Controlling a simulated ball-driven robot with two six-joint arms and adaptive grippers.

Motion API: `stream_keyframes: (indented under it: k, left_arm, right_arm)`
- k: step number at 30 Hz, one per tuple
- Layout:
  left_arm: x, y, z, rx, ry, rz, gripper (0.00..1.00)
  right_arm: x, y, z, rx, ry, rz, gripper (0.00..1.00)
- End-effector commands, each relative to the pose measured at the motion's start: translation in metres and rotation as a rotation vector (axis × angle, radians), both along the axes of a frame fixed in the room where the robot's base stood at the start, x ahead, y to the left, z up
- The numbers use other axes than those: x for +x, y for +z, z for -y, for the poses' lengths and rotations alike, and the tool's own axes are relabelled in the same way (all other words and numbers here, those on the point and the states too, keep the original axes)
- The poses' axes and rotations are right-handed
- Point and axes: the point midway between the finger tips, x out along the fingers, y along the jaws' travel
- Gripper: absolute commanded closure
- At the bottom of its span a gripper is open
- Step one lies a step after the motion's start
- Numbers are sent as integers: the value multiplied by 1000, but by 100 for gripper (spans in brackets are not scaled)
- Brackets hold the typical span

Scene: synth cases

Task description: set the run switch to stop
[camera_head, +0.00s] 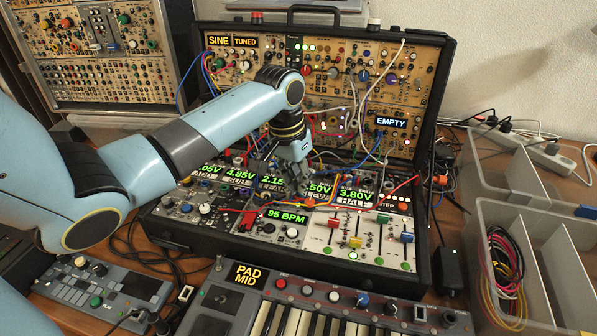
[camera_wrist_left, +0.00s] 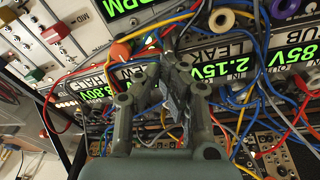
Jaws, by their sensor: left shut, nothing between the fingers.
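The modular synth case (camera_head: 420,215) stands open on the table, its lower panel full of modules, cables and green voltage displays. A display reading 95 BPM (camera_head: 283,216) sits low in that panel, with a red part (camera_head: 249,218) to its left. I cannot make out a switch labelled run or stop, nor its setting. My left gripper (camera_head: 298,188) points down over the lower panel, just above the 95 BPM display in the picture. It is shut and empty. In the left wrist view its fingers (camera_wrist_left: 168,75) cover part of the panel near the 2.15V display (camera_wrist_left: 207,72).
Patch cables (camera_head: 345,165) hang across the case around my gripper. Colored slider caps (camera_head: 382,219) lie to its right. A keyboard (camera_head: 330,318) stands in front, a small controller (camera_head: 100,290) at front left. A clear bin with cables (camera_head: 505,262) is at right.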

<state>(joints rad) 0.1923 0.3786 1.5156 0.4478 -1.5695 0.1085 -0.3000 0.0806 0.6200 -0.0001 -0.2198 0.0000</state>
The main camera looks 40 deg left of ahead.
Motion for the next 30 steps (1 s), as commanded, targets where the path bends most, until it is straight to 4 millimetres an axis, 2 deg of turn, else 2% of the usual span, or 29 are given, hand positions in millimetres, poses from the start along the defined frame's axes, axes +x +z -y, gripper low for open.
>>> stream_keyframes:
  k: [6, 18, 21, 30]
  left_arm:
    - [-4, 6, 2, -1, 0, -1, 100]
    - [-17, 12, 10, 146, -2, 265, 100]
    - [-17, 12, 10, 175, -1, 322, 100]
    - [-16, 11, 9, 173, -1, 316, 100]
  right_arm:
    - [2, 22, 0, 0, 0, 3, 60]
    - [4, 68, 0, 0, -1, 6, 60]
    - [4, 70, 0, 0, -1, 6, 60]
    - [4, 69, -1, 0, -1, 6, 60]
